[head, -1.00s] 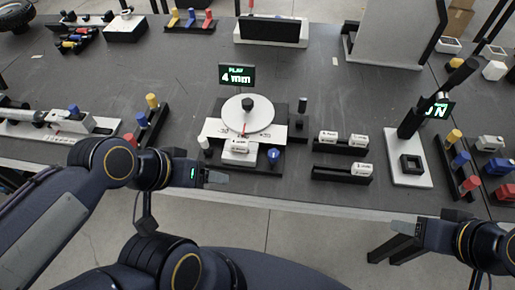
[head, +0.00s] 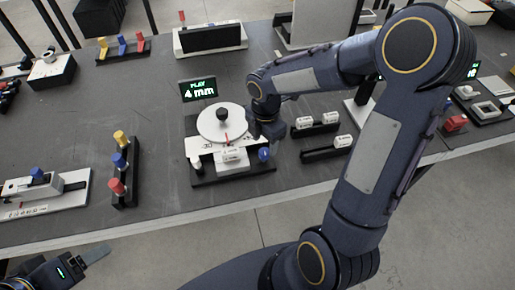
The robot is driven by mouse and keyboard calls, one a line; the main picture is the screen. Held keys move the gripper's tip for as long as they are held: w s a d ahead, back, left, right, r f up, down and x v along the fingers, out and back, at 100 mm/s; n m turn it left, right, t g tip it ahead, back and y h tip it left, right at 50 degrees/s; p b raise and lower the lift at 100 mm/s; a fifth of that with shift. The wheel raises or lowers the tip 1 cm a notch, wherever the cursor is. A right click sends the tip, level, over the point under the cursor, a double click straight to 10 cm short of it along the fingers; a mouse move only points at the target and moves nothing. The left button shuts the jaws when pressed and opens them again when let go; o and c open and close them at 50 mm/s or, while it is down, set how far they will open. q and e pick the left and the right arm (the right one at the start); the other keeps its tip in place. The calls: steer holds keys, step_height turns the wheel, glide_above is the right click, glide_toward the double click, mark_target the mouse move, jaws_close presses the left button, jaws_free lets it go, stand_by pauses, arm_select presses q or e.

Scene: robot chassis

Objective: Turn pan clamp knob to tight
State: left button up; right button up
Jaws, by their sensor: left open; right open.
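The pan unit has a round white disc (head: 237,112) with a red pointer line and a black knob (head: 222,114) on top. It sits on a black base with a white scale plate (head: 199,147). A blue knob (head: 264,154) is at the front right corner, a white knob (head: 197,165) at the front left. No knob is readably labelled as the clamp. My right gripper (head: 267,130) is at the unit's right side, beside the disc; its open fingers are mostly hidden, as is the black post there. My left gripper (head: 92,257) is open and empty, low at the left, off the table.
A display (head: 198,89) behind the unit reads "PLAY 4 mm". Black racks with white blocks (head: 326,150) stand right of the unit, under my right arm. A rack of coloured pegs (head: 125,170) is at the left. The table between them is clear.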

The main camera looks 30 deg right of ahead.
mark_target(264, 151)
steer(key=shift+f, duration=2)
steer(key=c, duration=1)
